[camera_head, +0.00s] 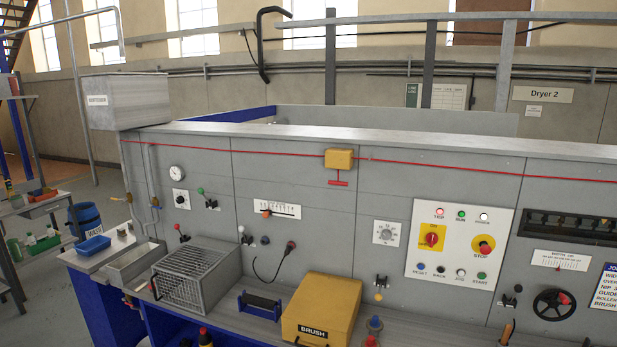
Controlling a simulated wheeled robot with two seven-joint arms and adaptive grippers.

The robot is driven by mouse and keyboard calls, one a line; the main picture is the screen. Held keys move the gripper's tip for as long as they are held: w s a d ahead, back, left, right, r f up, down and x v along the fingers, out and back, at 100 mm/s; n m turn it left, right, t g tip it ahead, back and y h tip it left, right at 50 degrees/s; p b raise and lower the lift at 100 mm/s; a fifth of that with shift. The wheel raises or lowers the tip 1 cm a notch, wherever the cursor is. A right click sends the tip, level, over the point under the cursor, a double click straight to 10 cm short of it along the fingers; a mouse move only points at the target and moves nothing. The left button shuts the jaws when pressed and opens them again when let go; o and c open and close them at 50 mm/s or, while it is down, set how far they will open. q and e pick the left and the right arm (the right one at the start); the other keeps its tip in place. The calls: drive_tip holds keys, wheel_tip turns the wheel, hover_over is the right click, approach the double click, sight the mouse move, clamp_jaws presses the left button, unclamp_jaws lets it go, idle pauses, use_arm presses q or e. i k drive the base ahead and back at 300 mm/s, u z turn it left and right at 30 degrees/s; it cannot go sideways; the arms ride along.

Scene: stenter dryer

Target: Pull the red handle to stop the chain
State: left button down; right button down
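A red T-shaped handle (338,183) hangs on a short red stem below a yellow box (339,159) on the grey machine panel. A thin red cord (450,166) runs along the panel to both sides of the box. A control plate (448,284) at the right has a red-and-yellow rotary switch (432,238) and a red stop button (484,247). Its lamp marked TRIP (439,212) looks red. No chain can be made out. Neither of my grippers is in view.
A ledge below the panel holds a wire-topped metal box (197,276), a yellow box marked BRUSH (321,307) and a blue-ended roller stand (260,305). A black handwheel (554,304) is at the right. The space directly before the red handle looks clear.

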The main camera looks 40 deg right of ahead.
sight(332, 183)
drive_tip(key=i, duration=1.75)
drive_tip(key=z, duration=0.75)
drive_tip(key=i, duration=0.9)
drive_tip(key=z, duration=1.55)
drive_tip(key=i, duration=0.65)
drive_tip(key=z, duration=0.55)
